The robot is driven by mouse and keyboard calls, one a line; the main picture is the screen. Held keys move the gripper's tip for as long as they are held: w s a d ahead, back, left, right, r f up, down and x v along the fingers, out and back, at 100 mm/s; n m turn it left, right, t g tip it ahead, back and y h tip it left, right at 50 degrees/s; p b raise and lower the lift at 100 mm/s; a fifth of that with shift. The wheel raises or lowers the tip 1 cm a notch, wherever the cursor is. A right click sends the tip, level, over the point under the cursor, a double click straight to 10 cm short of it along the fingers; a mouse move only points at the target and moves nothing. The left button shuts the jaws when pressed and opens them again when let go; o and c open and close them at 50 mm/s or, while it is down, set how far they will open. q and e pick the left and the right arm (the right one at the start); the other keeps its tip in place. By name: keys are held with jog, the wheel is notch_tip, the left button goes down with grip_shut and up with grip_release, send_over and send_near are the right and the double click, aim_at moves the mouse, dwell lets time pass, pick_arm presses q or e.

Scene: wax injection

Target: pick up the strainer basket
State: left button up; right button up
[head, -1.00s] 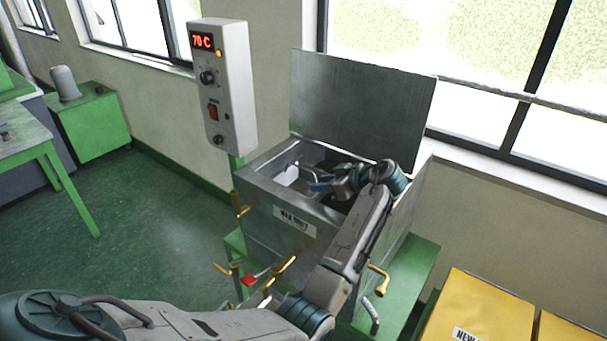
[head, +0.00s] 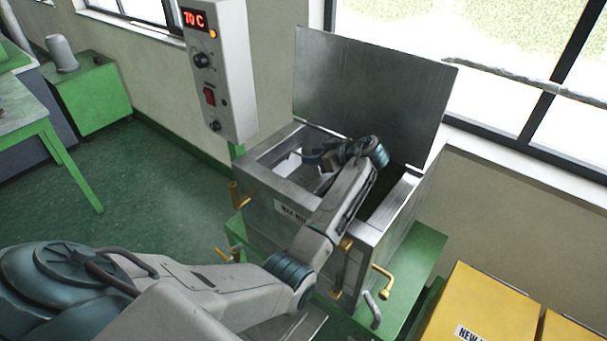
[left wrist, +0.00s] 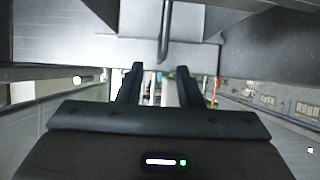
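The strainer basket (head: 288,164) appears to be the pale metal piece inside the open wax tank, partly hidden by my left arm. In the left wrist view, a thin grey rod (left wrist: 165,35), which looks like its handle, hangs ahead of my left gripper (left wrist: 161,72). The two dark fingers are apart, with a clear gap between them and nothing held. The rod's lower end lines up with this gap; I cannot tell whether it is between the fingertips. In the head view, my left gripper (head: 315,158) is inside the tank opening, mostly hidden by its wrist. My right gripper is not in view.
The metal wax tank (head: 262,180) has its lid (head: 370,90) raised at the back and brass handles on its front. A control box (head: 220,75) reading 70 C stands to the left. Yellow boxes (head: 490,305) sit at the lower right. Floor at left is clear.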

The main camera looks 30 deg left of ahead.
pick_arm(q)
jog(key=p+x, duration=0.3)
jog(key=x, duration=0.1)
jog(key=shift+a+f+p, duration=0.1)
jog(key=shift+a+p, duration=0.1)
jog(key=shift+p, duration=0.15)
jog(key=shift+a+f, duration=0.2)
jog(key=shift+f, duration=0.1)
jog(key=shift+d, duration=0.1)
grip_shut()
dwell(0.8)
